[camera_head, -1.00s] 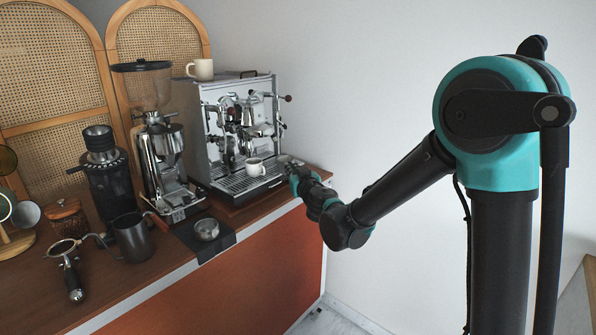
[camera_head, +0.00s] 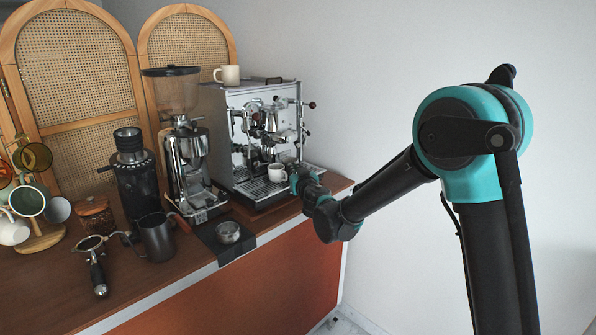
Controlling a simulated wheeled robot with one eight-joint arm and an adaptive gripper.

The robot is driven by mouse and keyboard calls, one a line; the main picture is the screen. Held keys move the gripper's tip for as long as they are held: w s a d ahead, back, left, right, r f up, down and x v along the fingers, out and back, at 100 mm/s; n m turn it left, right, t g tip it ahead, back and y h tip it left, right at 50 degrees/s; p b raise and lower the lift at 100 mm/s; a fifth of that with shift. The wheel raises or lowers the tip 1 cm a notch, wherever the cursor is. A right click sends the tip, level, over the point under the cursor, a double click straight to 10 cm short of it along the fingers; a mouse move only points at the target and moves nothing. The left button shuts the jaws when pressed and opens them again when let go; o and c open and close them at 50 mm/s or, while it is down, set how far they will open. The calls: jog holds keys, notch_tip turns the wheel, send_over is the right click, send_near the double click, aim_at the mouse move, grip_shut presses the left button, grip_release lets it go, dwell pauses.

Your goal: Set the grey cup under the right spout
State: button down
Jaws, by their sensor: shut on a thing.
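My gripper (camera_head: 293,172) is small in view at the right front of the espresso machine (camera_head: 262,125), close to the drip tray (camera_head: 247,187). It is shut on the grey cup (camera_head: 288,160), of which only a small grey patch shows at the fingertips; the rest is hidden. A white cup (camera_head: 277,173) stands upright on the drip tray, just left of my gripper. The group head and spouts are above the tray; the right spout is too small to make out. I cannot tell whether the grey cup touches the tray.
A cream cup (camera_head: 228,75) stands on the machine's top. Left of the machine are a grinder (camera_head: 187,150), a dark pitcher (camera_head: 157,237), a metal bowl (camera_head: 228,232) on a black mat and a portafilter (camera_head: 97,265). A mug rack (camera_head: 42,240) stands at far left.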

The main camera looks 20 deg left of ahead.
jog(key=shift+f, duration=0.25)
dwell(0.8)
jog(key=c, duration=1.6)
grip_release()
jog(key=v, duration=1.2)
jog(key=shift+d, duration=0.1)
